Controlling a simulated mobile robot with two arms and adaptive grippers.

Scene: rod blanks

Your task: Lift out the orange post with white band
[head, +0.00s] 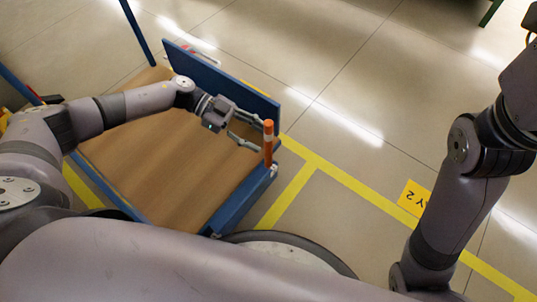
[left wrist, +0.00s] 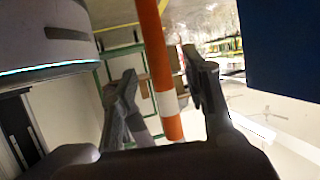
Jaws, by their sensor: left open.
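The orange post with a white band (head: 268,128) stands upright at the near right corner of a blue-framed cart. My left gripper (head: 255,133) is open, its fingers level and reaching toward the post from the left. In the left wrist view the post (left wrist: 154,45) runs between the two spread fingers (left wrist: 163,88), with clear gaps on both sides. Its white band shows low between them. I cannot tell how deep the post's foot sits in the corner. My right arm shows at the right, but its gripper is out of the picture.
The cart's brown deck (head: 185,180) is bare under my left arm. A blue side panel (head: 225,82) stands along its far edge, close behind the gripper. Yellow floor lines and a yellow floor sign (head: 413,197) lie to the right, where the floor is clear.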

